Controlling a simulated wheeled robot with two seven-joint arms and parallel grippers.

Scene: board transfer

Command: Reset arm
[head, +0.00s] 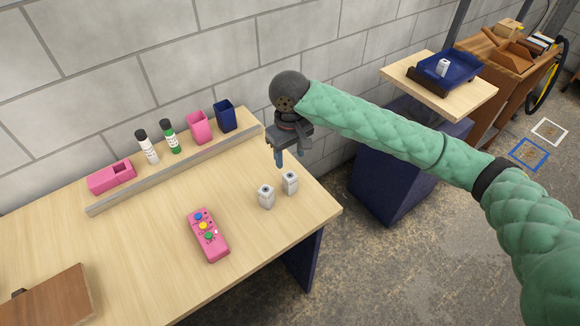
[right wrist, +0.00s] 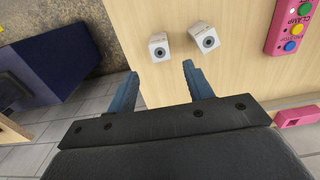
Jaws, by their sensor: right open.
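My right gripper (head: 290,158) hangs over the right back part of the wooden table (head: 150,232), fingers pointing down. It is open and empty; in the right wrist view its two blue fingers (right wrist: 158,88) are spread apart. Two small white blocks with dark round tops stand on the table just in front of it, a left one (head: 266,198) and a right one (head: 290,182). Both blocks also show in the right wrist view, one (right wrist: 159,47) ahead of the fingers and one (right wrist: 204,38) beside it, apart from the fingers. My left gripper is not in view.
A pink button box (head: 208,236) lies mid-table. Behind a grey rail (head: 170,172) stand a pink holder (head: 111,177), two bottles, a pink cup (head: 200,127) and a navy cup (head: 225,116). A blue tray (head: 462,66) with a white block sits on a second stand. A brown board (head: 55,298) lies front left.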

